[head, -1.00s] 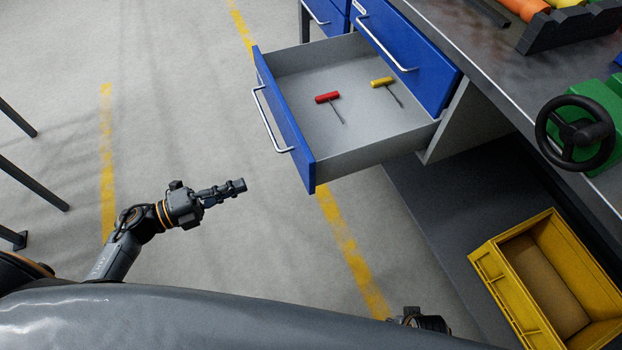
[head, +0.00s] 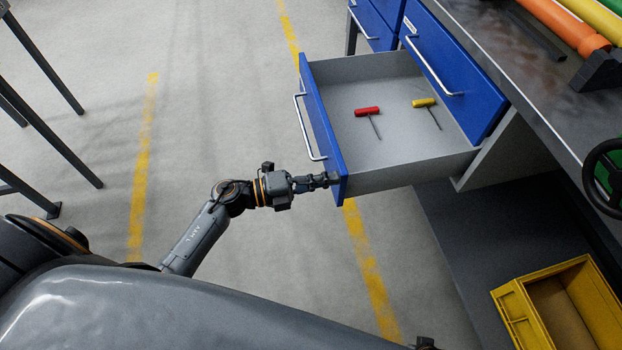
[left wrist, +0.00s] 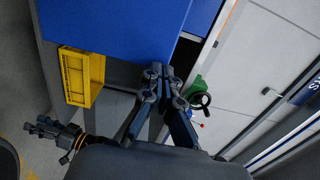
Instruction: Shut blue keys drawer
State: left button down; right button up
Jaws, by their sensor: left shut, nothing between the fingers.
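The blue-fronted drawer (head: 322,125) hangs open from the bench, with a silver bar handle (head: 306,128) on its front. Inside its grey tray lie a red T-handle key (head: 367,111) and a yellow T-handle key (head: 424,103). My left gripper (head: 330,180) is shut and empty, its tips at the near end of the drawer front, below the handle. They look touching or nearly so. In the left wrist view the blue front (left wrist: 110,32) fills the top, beyond the shut fingers (left wrist: 160,74). My right gripper (left wrist: 42,128) shows at lower left, too small to read.
Another blue drawer front (head: 452,70) sits flush in the bench beside the open one. A yellow bin (head: 515,315) stands under the bench at lower right. A black handwheel (head: 605,175) is on the bench edge. Dark legs (head: 45,60) stand at left. Floor before the drawer is clear.

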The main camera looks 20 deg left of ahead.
pick_arm(q)
jog(key=shift+w+d, duration=0.15)
jog(key=shift+d, duration=0.1)
jog(key=x, duration=0.9)
jog(key=shift+w, duration=0.1)
jog(key=b+x, duration=0.1)
jog(key=x, duration=0.6)
jog(key=shift+d, duration=0.1)
jog(key=b, duration=0.3)
send_near(461, 153)
jog(key=w+d+b, duration=0.1)
jog(key=d, duration=0.1)
jog(key=w+d+r, duration=0.1)
jog(key=d, duration=0.1)
jog(key=w+d+b, duration=0.1)
jog(key=d, duration=0.2)
jog(key=shift+r+b, duration=0.3)
jog(key=shift+w+d+r, duration=0.15)
jog(key=shift+w+d, duration=0.15)
jog(key=shift+d, duration=0.05)
jog(key=shift+r, duration=0.15)
pick_arm(e)
jog(key=w+d+r, duration=0.1)
jog(key=r, duration=0.9)
jog(key=w+r+t, duration=0.1)
jog(key=w+r, duration=0.1)
jog(key=r, duration=0.8)
jog(key=shift+d+r, duration=0.4)
pick_arm(q)
jog(key=shift+r, duration=0.15)
